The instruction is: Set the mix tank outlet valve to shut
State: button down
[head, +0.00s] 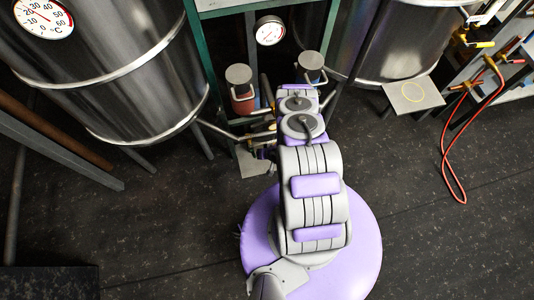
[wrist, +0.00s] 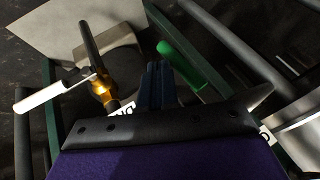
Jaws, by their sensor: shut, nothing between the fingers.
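In the wrist view, a brass valve (wrist: 103,88) sits on a dark pipe, left of my gripper. A white lever handle (wrist: 42,96) sticks out from it to the left. A green handle (wrist: 180,62) lies just right of the fingertips. I cannot tell which of these belongs to the mix tank outlet. My gripper (wrist: 156,72) is shut and empty, its dark blue fingers between the two handles, apart from the white one. Contact with the green one is unclear. Labels behind the gripper are mostly covered. In the head view, my arm hides most of the valve area.
A large steel tank (head: 110,65) with a temperature dial (head: 43,18) stands at left, another steel tank (head: 395,40) at right. Between them is a green frame (head: 203,65) with a round gauge (head: 269,30). Red hoses (head: 450,160) hang at right. The front floor is clear.

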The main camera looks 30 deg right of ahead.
jog(key=shift+w+a, duration=0.1)
jog(key=shift+a, duration=0.05)
jog(key=shift+w+a+f+b, duration=0.15)
jog(key=shift+a, duration=0.25)
jog(key=shift+w+a+f+b, duration=0.1)
jog(key=shift+a+b, duration=0.05)
jog(key=shift+a, duration=0.2)
jog(key=shift+s, duration=0.1)
